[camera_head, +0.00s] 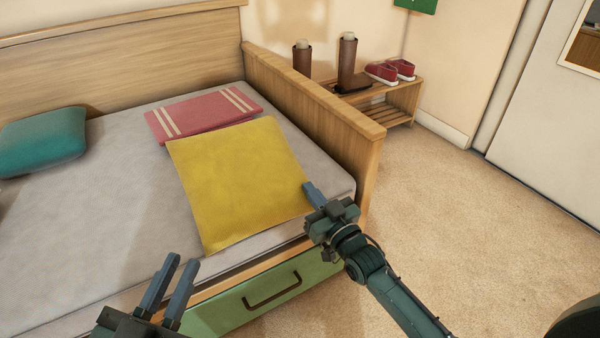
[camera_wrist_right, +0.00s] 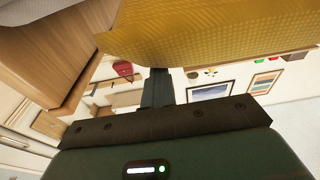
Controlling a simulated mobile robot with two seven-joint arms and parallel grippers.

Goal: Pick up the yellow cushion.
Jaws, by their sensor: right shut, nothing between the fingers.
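The yellow cushion (camera_head: 235,180) lies on the near right part of the bed, its front edge close to the bed's front side. My right gripper (camera_head: 309,188) is at the cushion's right edge, fingers shut together with nothing between them. In the right wrist view the shut fingers (camera_wrist_right: 158,78) reach up to the edge of the yellow cushion (camera_wrist_right: 210,30); I cannot tell whether they touch it. My left gripper (camera_head: 172,278) is open and empty in front of the bed, left of and nearer than the cushion.
The bed's wooden end board (camera_head: 310,105) rises to the right. A low shelf (camera_head: 400,105) holds boots and red shoes.

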